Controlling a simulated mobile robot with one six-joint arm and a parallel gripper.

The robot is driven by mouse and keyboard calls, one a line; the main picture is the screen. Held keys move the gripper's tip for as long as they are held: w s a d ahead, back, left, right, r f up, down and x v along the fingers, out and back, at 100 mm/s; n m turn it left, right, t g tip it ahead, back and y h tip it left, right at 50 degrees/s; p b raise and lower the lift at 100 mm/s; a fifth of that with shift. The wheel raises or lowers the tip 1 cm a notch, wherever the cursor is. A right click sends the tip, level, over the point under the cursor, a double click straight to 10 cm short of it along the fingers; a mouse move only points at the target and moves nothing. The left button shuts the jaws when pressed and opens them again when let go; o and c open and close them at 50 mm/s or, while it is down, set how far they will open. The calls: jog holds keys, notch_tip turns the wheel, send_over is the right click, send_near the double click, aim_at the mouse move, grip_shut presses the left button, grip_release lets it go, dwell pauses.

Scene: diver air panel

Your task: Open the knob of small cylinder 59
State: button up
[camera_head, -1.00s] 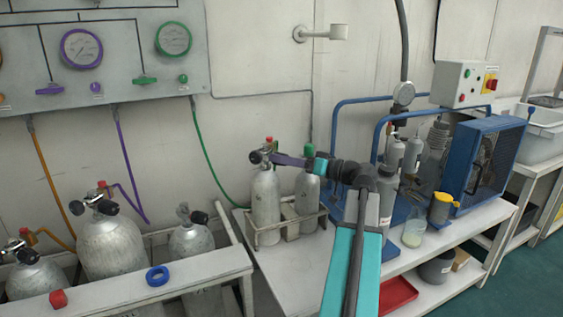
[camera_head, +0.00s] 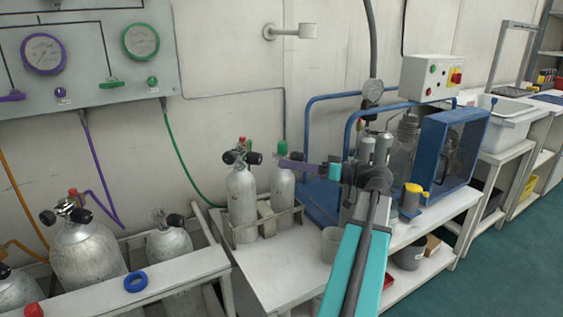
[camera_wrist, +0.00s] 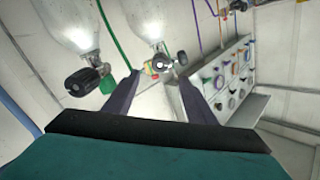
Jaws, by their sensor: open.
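Two small grey cylinders stand upright in a rack (camera_head: 268,228) on the bench. The left cylinder (camera_head: 241,200) has a red top and black knobs on both sides of its valve; its right knob (camera_head: 255,158) faces my gripper. The right cylinder (camera_head: 283,195) has a green top. I cannot read a number 59 on either. My gripper (camera_head: 282,161) is open at valve height, a little right of that knob and apart from it. In the wrist view, the red-top cylinder's valve (camera_wrist: 160,66) shows beyond and between the fingertips; the green-top cylinder's black knob (camera_wrist: 80,82) lies left of them.
The green-top cylinder stands close to my fingers. A blue-framed compressor (camera_head: 450,150) stands right on the bench, with a yellow-lidded jar (camera_head: 411,200) before it. Large cylinders (camera_head: 88,245) stand left behind a white ledge holding a blue ring (camera_head: 136,282). A gauge panel (camera_head: 85,65) hangs upper left.

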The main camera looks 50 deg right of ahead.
jog(key=shift+v, duration=1.05)
